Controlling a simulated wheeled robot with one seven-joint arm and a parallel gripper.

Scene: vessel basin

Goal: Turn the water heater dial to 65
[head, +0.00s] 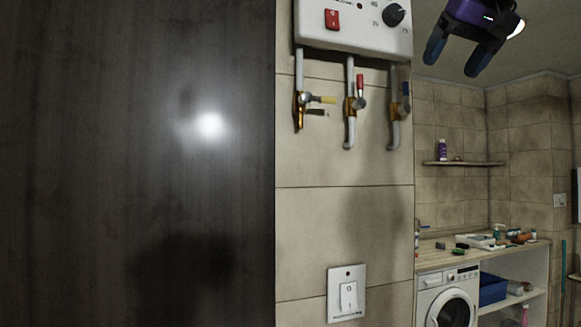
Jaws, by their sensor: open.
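The water heater (355,38) is a white box on the tiled wall at the top of the head view, cut off by the upper edge. Its black round dial (394,14) is at the right of its front, with small numbers around it; 45 and 75 can be made out, but the exact setting cannot. A red switch (332,19) is at the left of the same front. My gripper (455,62) hangs to the right of the heater, open and empty, its dark blue fingers pointing down. It is apart from the dial.
Pipes with valves, one with a red handle (360,84), hang under the heater. A dark panel (140,160) fills the left side. A wall switch (347,293) is lower down. A washing machine (447,300), a cluttered counter and a shelf (463,163) stand at the right rear.

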